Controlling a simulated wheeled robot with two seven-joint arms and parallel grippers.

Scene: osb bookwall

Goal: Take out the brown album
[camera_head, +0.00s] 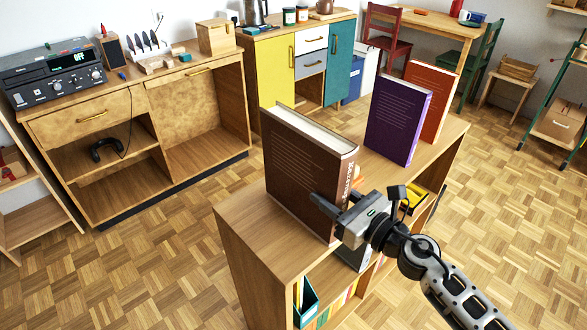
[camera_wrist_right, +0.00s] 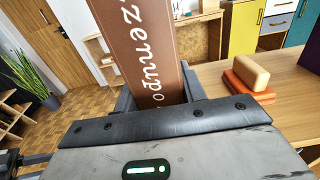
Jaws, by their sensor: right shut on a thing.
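The brown album (camera_head: 302,165) stands upright on top of the wooden shelf unit, near its left end, with its lettered spine facing my right arm. My right gripper (camera_head: 330,208) is shut on the lower part of its spine. In the right wrist view the brown spine (camera_wrist_right: 150,50) with white lettering rises between the two fingers (camera_wrist_right: 162,95). The album's lower edge is at or close to the shelf top; I cannot tell whether it touches. My left gripper is not in view.
A purple book (camera_head: 398,120) and an orange book (camera_head: 432,98) stand farther back on the shelf unit (camera_head: 240,222). In the right wrist view, an orange block with a tan block (camera_wrist_right: 250,72) lies to the right of the album. Parquet floor left of the unit is clear.

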